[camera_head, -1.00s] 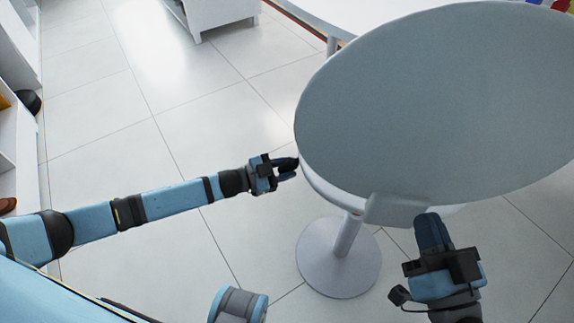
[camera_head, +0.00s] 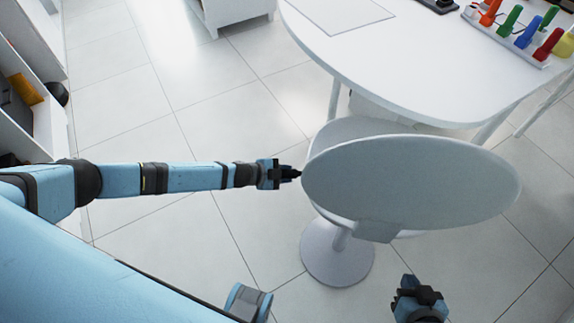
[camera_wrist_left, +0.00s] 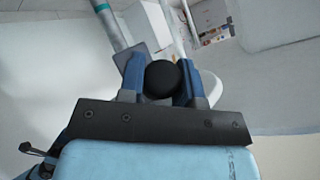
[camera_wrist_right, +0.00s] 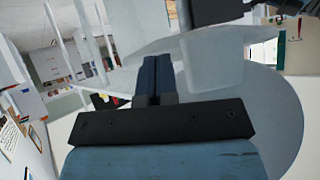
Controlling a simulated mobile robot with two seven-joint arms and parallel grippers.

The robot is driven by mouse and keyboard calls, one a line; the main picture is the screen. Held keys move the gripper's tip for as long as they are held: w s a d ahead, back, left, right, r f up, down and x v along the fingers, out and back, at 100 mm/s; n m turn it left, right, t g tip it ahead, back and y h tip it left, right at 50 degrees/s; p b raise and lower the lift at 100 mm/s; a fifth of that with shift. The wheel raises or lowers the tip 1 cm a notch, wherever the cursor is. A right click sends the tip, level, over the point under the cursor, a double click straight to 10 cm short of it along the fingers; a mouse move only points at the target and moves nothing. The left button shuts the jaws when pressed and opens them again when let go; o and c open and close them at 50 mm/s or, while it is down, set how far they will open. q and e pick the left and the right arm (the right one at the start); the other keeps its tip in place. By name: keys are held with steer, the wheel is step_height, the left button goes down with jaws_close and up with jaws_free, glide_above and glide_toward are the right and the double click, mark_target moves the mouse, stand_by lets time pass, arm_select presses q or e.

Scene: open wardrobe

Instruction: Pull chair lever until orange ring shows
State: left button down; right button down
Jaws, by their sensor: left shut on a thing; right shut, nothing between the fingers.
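The chair has a large pale oval backrest (camera_head: 410,182), a white seat (camera_head: 350,130) behind it and a round pedestal base (camera_head: 337,255). My left gripper (camera_head: 290,173) is at the chair's left side, by the backrest edge. In the left wrist view its fingers (camera_wrist_left: 162,80) are shut around a round black knob (camera_wrist_left: 163,77), apparently the lever's end. The lever's shaft is hidden, and I see no orange ring. My right gripper (camera_head: 409,283) is shut and empty, below and apart from the backrest. Its fingers (camera_wrist_right: 155,78) are together in the right wrist view.
A white table (camera_head: 400,65) stands beyond the chair, with a rack of coloured pegs (camera_head: 518,38) and a flat white sheet (camera_head: 338,14). White shelving (camera_head: 35,105) lines the left side. The tiled floor (camera_head: 200,110) is clear left of the chair.

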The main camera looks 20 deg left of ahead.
arm_select(q)
steer(key=shift+s+a+r+y+p, duration=0.15)
steer(key=shift+r+y+p, duration=0.15)
steer(key=shift+r+p, duration=0.5)
steer(key=shift+f+m+g+y+p, duration=0.3)
steer(key=shift+y+p, duration=0.1)
steer(key=shift+p, duration=0.6)
steer(key=c, duration=0.8)
jaws_free()
steer(key=p+v, duration=0.1)
steer(key=v, duration=1.2)
steer(key=shift+s+a+r+p, duration=0.2)
steer(key=shift+a+r+p, duration=0.05)
steer(key=shift+a+p, duration=0.1)
